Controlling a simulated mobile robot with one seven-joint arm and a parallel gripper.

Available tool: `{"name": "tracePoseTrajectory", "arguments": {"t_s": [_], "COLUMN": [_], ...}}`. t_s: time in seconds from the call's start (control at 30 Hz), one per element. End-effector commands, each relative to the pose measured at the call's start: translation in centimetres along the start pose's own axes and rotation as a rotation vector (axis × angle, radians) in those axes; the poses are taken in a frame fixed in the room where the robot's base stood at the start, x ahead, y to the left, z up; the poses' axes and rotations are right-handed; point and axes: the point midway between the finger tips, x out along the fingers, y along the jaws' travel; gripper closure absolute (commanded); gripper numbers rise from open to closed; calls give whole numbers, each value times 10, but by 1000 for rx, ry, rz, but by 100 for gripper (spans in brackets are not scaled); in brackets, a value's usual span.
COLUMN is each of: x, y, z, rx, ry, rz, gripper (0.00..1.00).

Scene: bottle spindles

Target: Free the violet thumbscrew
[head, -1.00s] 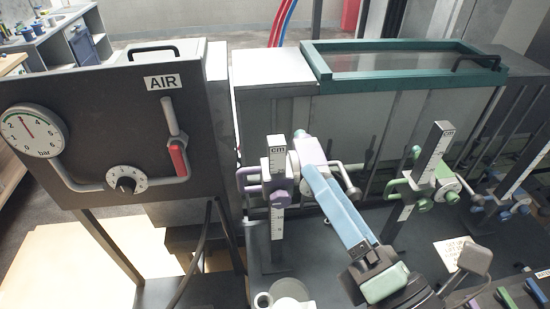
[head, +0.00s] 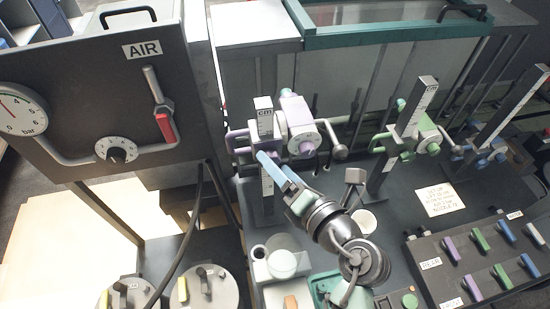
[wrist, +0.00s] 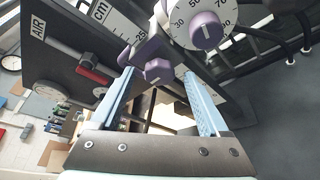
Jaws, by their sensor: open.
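The violet thumbscrew (wrist: 158,70) is a faceted knob on the violet carriage of a scaled post. In the wrist view it appears between the two pale blue fingertips, just past them; no contact is visible. My gripper (head: 265,159) is open in front of the carriage. In the head view the fingers cover the thumbscrew. The violet carriage (head: 238,140) rides on the post marked cm (head: 264,116). A round white dial with a violet knob (head: 307,143) sits right of the post; it also shows at the top of the wrist view (wrist: 204,31).
A black AIR panel (head: 135,95) with a red-handled valve stands left. Green (head: 410,137) and blue (head: 478,150) carriages stand right on their own posts. Coloured switches (head: 480,240) and white pots occupy the front.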

Motion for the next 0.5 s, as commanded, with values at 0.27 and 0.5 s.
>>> {"name": "tracePoseTrajectory", "arguments": {"t_s": [0.27, 0.5], "x": [17, 17], "y": [0, 0], "z": [0, 0], "rx": [-1, -1], "ry": [0, 0], "rz": [1, 1], "gripper": [21, 27]}}
